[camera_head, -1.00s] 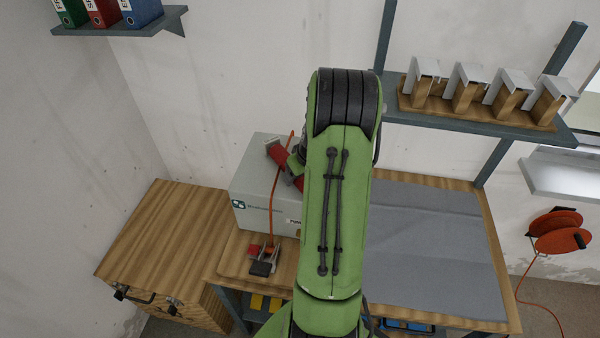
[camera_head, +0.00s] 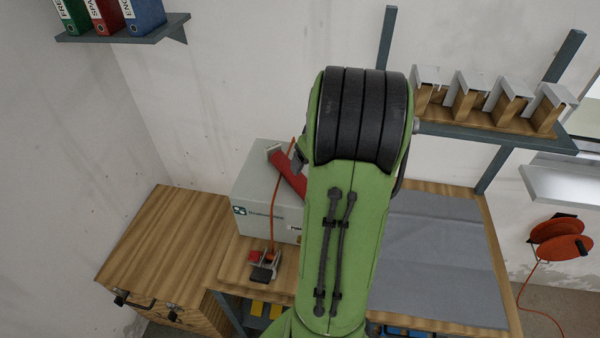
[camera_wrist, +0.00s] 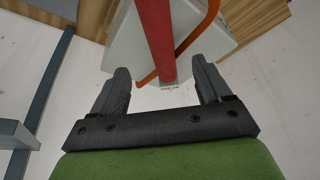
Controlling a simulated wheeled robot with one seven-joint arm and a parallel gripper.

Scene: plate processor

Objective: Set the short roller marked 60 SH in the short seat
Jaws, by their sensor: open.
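I cannot pick out the short roller marked 60 SH or the short seat in either view. A pale box-shaped machine (camera_head: 262,200) with a small dark logo stands on the wooden bench, left of my arm. A red bar (camera_head: 287,170) with a greyish end slants above it; its lower end meets my arm's outline. In the wrist view, a red bar (camera_wrist: 155,35) runs down between the fingers of my gripper (camera_wrist: 160,70), which stand apart with gaps on both sides. Whether the bar is nearer or farther than the fingertips I cannot tell. My arm hides my gripper in the head view.
An orange cable (camera_head: 274,205) runs down to a small red-and-black device (camera_head: 264,266) on the bench. A grey mat (camera_head: 445,255) lies bare at right. A wall shelf (camera_head: 490,135) holds several wooden blocks with pale metal covers. An orange reel (camera_head: 560,235) hangs at far right.

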